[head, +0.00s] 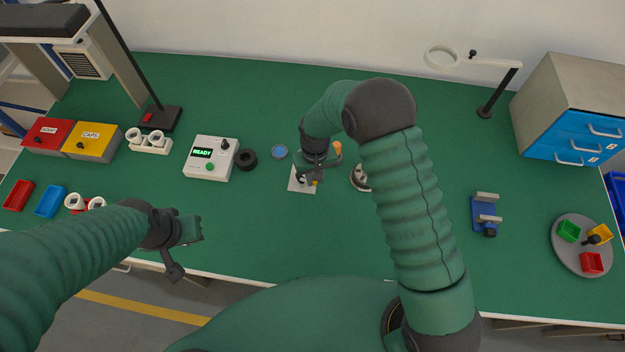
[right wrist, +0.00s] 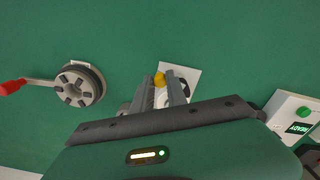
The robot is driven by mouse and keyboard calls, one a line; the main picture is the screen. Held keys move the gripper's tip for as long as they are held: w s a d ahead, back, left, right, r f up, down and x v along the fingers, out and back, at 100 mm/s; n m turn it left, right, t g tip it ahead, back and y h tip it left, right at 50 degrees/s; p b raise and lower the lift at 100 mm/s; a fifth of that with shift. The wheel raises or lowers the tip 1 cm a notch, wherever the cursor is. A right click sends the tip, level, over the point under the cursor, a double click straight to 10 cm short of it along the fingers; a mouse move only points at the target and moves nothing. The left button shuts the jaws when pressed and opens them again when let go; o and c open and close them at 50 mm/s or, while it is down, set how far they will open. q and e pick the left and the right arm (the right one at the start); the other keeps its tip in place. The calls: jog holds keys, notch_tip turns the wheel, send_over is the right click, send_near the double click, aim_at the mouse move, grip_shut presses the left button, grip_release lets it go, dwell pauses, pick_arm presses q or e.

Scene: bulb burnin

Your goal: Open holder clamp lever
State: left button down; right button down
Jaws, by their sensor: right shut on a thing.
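A white plate (head: 298,186) lies on the green table near the middle, mostly under my right gripper (head: 312,178). In the right wrist view the plate (right wrist: 188,74) shows behind the grey fingers of my right gripper (right wrist: 163,88). The fingers are shut on a small yellow-tipped part (right wrist: 159,78) above the plate, which looks like the clamp lever. The rest of the holder is hidden by the fingers.
A round grey device with slots (right wrist: 80,84) and a red-ended lever (right wrist: 14,87) stands beside the plate, partly behind my arm in the head view. A white READY box (head: 210,158), black ring (head: 246,159) and blue disc (head: 279,151) are left. A blue vise (head: 483,213) stands right.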

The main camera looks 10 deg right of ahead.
jog(key=shift+w+d+n, duration=0.15)
jog(key=shift+w+n, duration=0.2)
jog(key=shift+n, duration=0.65)
jog(key=shift+w+d+n, duration=0.15)
jog(key=shift+w+n, duration=0.2)
jog(key=shift+n, duration=0.65)
jog(key=c, duration=1.7)
grip_release()
jog(key=o, duration=0.4)
notch_tip(320, 180, up, 17)
jog(key=shift+w+f+b, duration=0.1)
jog(key=shift+f+b, duration=0.05)
jog(key=shift+b, duration=0.8)
